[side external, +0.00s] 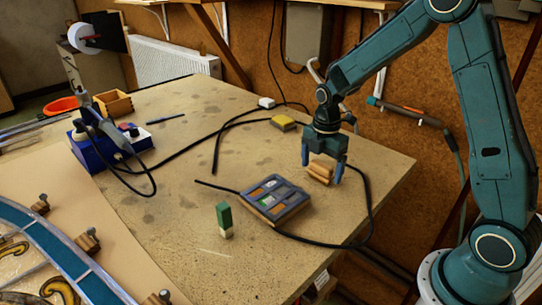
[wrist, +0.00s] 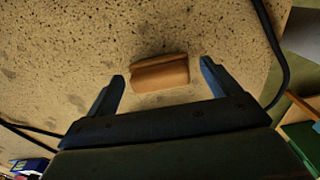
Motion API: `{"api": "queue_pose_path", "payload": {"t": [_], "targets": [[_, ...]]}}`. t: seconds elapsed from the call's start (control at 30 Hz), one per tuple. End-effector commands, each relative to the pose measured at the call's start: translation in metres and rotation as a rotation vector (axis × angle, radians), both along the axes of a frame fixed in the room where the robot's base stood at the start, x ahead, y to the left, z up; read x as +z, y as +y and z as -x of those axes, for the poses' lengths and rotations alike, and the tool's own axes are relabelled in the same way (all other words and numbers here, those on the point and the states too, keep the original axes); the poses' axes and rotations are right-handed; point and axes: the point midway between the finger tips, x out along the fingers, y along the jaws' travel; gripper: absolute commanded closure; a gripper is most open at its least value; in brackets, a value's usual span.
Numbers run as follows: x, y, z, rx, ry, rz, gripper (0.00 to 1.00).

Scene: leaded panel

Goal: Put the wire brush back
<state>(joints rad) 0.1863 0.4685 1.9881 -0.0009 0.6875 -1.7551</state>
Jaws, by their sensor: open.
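No wire brush can be made out for certain. A small brown wooden block-like piece (side external: 319,173), with a stepped top, lies on the table under my gripper (side external: 321,166). In the wrist view this wooden piece (wrist: 160,75) shows between the two spread fingers of my gripper (wrist: 162,70), with a gap on each side. My gripper is open, pointing down and holding nothing. A small upright piece with a green top and pale foot (side external: 223,219) stands near the table's front. I cannot tell whether either is the brush.
A grey compartment tray (side external: 246,192) with small coloured pieces lies left of my gripper. A black cable (side external: 371,205) loops around the tray and wooden piece. A yellow sponge-like block (side external: 283,122) lies behind. A blue soldering station (side external: 92,150) stands at left. The table's right edge is near.

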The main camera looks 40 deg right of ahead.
Motion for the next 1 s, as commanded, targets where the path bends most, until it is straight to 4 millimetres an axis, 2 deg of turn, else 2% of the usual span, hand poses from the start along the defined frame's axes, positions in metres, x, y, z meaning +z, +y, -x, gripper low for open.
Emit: {"api": "queue_pose_path", "payload": {"t": [0.27, 0.8, 1.0], "targets": [[0.023, 0.000, -0.001, 0.000, -0.004, 0.001, 0.12], [0.105, 0.000, -0.001, 0.000, -0.004, 0.001, 0.12], [0.119, 0.000, -0.001, 0.000, -0.002, 0.001, 0.12]]}}
